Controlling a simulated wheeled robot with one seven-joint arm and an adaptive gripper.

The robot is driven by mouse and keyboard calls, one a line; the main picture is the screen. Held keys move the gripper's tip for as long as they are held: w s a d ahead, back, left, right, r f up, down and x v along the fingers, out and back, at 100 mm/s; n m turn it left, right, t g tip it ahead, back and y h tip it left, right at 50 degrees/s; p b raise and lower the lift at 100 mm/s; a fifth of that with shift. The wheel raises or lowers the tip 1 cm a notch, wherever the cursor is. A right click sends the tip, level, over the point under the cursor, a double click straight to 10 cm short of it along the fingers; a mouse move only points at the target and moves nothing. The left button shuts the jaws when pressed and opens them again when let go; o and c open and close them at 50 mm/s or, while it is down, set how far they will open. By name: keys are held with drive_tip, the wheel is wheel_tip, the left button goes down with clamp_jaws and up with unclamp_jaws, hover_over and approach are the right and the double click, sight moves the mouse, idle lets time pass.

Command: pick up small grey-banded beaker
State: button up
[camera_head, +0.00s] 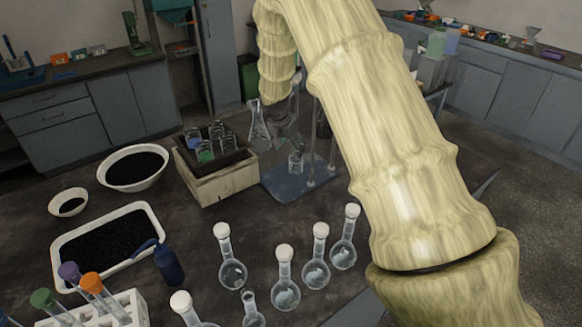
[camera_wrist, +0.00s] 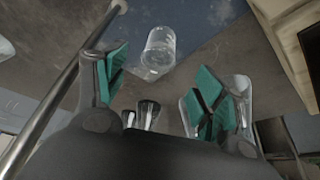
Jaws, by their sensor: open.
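A small clear beaker (camera_head: 296,162) stands on the blue base plate (camera_head: 272,184) of a stand, just below my gripper (camera_head: 287,128). In the wrist view the beaker (camera_wrist: 159,47) shows ahead of my gripper (camera_wrist: 160,82), roughly centred between the teal fingertip pads and apart from them. My gripper is open and empty. A grey band on the beaker cannot be made out.
A metal rod (camera_wrist: 65,85) stands close at left in the wrist view. A clear glass flask (camera_head: 258,130) is close beside my gripper. A wooden box (camera_head: 218,184) with a dark tray of glassware stands left. Several round flasks (camera_head: 285,285) stand in front.

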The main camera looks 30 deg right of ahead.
drive_tip(key=p, duration=0.2)
hover_over(296, 164)
drive_tip(key=w+a, duration=0.1)
drive_tip(key=w, duration=0.1)
drive_tip(key=f, duration=0.4)
drive_tip(key=shift+s+f, duration=0.1)
drive_tip(key=shift+s, duration=0.15)
drive_tip(key=shift+d+f, duration=0.35)
drive_tip(key=shift+f, duration=0.2)
drive_tip(key=shift+p+x, duration=1.1)
drive_tip(key=shift+x, duration=1.1)
drive_tip(key=shift+d, duration=0.1)
drive_tip(key=c, duration=1.1)
